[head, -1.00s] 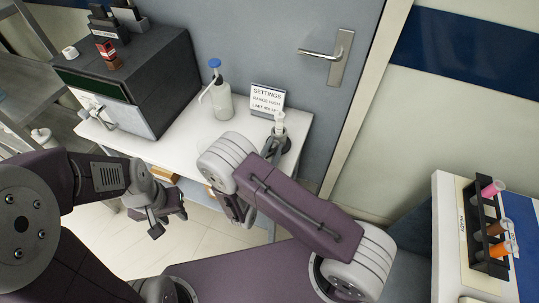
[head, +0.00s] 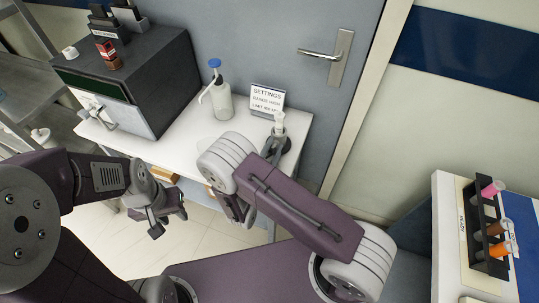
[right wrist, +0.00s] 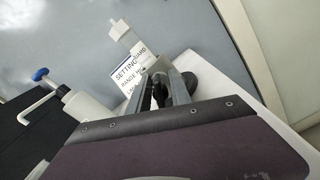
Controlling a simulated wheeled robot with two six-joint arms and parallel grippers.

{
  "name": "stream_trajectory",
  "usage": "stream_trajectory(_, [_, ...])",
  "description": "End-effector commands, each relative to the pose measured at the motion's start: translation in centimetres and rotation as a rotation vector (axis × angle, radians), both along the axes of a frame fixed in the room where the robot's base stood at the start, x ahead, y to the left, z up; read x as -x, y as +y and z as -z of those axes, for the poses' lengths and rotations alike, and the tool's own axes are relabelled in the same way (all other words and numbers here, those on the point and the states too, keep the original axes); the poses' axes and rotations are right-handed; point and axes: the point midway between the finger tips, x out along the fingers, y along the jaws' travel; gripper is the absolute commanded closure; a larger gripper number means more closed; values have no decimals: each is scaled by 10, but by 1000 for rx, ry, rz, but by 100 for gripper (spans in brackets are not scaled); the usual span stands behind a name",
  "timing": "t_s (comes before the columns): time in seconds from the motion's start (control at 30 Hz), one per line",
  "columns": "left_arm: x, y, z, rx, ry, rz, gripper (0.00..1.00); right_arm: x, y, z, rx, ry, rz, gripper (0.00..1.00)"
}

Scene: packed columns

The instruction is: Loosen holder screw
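A small holder with a pale upright column (head: 279,124) and a dark round base (head: 286,146) stands at the right end of the white table. In the head view my own arm mostly hides this gripper (head: 270,148). My left gripper (head: 169,221) is open and empty, in front of the table.
A settings sign (head: 266,98) stands right behind the holder. A blue-topped pump bottle (head: 222,104) is to its left, then a dark boxy machine (head: 130,75). A rack of coloured tubes (head: 488,228) stands on the right-hand counter. A door (head: 290,30) is behind the table.

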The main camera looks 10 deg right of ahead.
Motion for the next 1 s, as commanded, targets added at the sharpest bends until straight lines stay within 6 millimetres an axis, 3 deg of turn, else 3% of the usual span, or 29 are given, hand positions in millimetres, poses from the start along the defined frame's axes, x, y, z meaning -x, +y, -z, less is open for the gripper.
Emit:
stream_trajectory(0.03, [0, 0, 0, 0, 0, 0, 64, 0, 0, 0, -2, 1, 0, 62])
stream_trajectory(0.13, [0, 0, 0, 0, 0, 0, 64, 0, 0, 0, -1, 1, 0, 34])
stream_trajectory(0.17, [0, 0, 0, 0, 0, 0, 64, 0, 0, 0, 0, 0, 1, 31])
stream_trajectory(0.47, [0, 0, 0, 0, 0, 0, 64, 1, 1, 0, 1, 1, -1, 31])
stream_trajectory(1.0, [0, 0, -2, 0, 0, 0, 64, 53, 37, 0, 1, 1, -4, 31])
